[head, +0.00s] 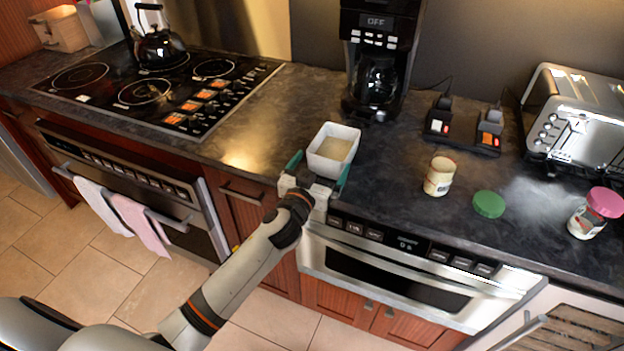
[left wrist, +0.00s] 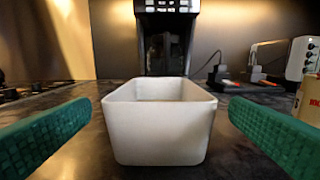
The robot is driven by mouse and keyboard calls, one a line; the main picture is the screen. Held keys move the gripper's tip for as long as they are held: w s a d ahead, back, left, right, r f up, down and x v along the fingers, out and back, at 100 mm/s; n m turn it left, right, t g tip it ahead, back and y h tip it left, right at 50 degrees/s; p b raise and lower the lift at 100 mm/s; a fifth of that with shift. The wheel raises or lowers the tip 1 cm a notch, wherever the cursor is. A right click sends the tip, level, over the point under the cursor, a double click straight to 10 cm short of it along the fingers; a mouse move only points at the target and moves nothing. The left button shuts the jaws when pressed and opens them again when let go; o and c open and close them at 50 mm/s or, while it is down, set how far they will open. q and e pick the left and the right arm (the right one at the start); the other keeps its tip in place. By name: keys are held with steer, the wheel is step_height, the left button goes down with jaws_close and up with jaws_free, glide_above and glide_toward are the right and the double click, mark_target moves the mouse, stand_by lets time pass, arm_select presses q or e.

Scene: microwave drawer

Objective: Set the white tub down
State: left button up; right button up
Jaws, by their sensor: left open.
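The white tub (head: 334,147) is a square open container standing upright on the dark counter (head: 400,165), with something pale inside it. My left gripper (head: 318,172) is open at the counter's front edge, its green-padded fingers on either side of the tub's near part. In the left wrist view the tub (left wrist: 163,122) sits between the two fingers, with a visible gap on each side. It appears to rest on the counter there. My right gripper is not in view.
A coffee maker (head: 378,60) stands behind the tub. A jar (head: 439,176), a green lid (head: 488,204), a pink-lidded jar (head: 590,215) and a toaster (head: 575,120) are to the right. A cooktop (head: 150,88) with a black kettle (head: 158,48) is left. The microwave drawer (head: 410,268) is below, shut.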

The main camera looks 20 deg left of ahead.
arm_select(q)
steer(key=s, duration=0.5)
steer(key=s+f+m+g, duration=0.1)
steer(key=s+f+g, duration=0.3)
steer(key=f, duration=0.8)
steer(key=s+f+g, duration=0.2)
steer(key=s+f, duration=0.4)
steer(key=f, duration=0.5)
steer(key=s+f+m+g, duration=0.15)
steer(key=s+f, duration=0.25)
steer(key=f, duration=0.8)
steer(key=s+a+f+g, duration=0.1)
steer(key=s+f+g, duration=0.2)
steer(key=s+f, duration=0.3)
steer(key=s+a+f+g, duration=0.1)
steer(key=s+f+g, duration=0.2)
steer(key=s+f, duration=0.4)
steer(key=s+a+f+g, duration=0.1)
steer(key=s+f+g, duration=0.2)
steer(key=s, duration=1.7)
step_height(320, 180, down, 4)
steer(key=shift+s+a+r+y+b, duration=0.1)
steer(key=shift+s+a+y+b, duration=0.15)
steer(key=shift+a+y+b, duration=0.05)
